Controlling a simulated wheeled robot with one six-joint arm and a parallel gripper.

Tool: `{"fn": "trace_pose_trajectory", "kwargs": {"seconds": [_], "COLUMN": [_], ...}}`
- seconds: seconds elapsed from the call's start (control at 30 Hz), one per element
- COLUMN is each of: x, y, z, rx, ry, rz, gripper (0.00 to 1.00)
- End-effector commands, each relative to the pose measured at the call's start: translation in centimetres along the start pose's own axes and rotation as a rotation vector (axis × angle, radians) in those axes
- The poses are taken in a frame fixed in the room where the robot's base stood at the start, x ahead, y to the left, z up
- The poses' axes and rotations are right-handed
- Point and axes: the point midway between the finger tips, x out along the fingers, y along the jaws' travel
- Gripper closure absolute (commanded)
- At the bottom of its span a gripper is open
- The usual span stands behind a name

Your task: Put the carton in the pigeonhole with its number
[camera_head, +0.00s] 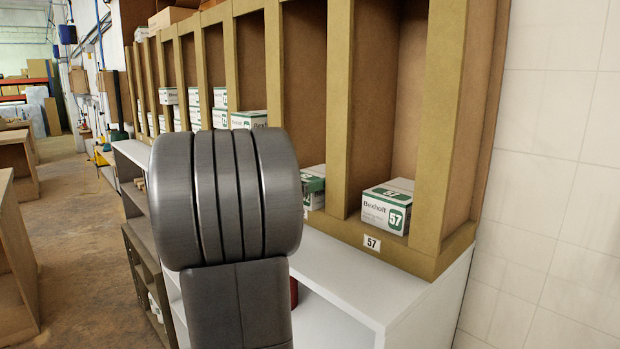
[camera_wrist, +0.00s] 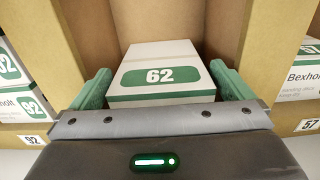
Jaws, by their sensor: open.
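The white and green carton numbered 62 (camera_wrist: 160,50) stands in a pigeonhole in the wrist view, between two tan uprights, with its printed face towards me. My gripper (camera_wrist: 158,74) is open, with one green finger on each side of the carton's front and small gaps showing beside it. My gripper body covers the sill there, so that pigeonhole's number plate is hidden. In the head view my arm hides the gripper. A partly covered carton (camera_head: 314,186) shows just right of my arm, in the hole left of number 57; it is likely the same one.
The carton numbered 57 (camera_head: 388,206) stands in the right-end pigeonhole above its plate 57 (camera_head: 372,242). In the wrist view, cartons numbered 92 (camera_wrist: 18,100) fill the hole on the left, over plate 92 (camera_wrist: 33,140). A white ledge (camera_head: 345,270) runs below the holes.

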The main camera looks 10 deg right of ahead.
Motion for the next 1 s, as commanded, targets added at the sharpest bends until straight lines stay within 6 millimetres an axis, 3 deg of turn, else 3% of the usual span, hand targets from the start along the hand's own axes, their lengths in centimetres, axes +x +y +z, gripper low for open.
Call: {"fn": "trace_pose_trajectory", "kwargs": {"seconds": [0.3, 0.5, 0.7, 1.0], "x": [-6.5, -9.3, -10.6, -10.7], "y": [0.1, 0.1, 0.0, 0.0], "z": [-0.1, 0.0, 0.0, 0.0], "rx": [0.001, 0.001, 0.001, 0.000], "ry": [-0.001, -0.001, 0.000, -0.001], "rz": [0.006, 0.004, 0.001, 0.000], "gripper": [0.00, 0.00, 0.00, 0.00]}}
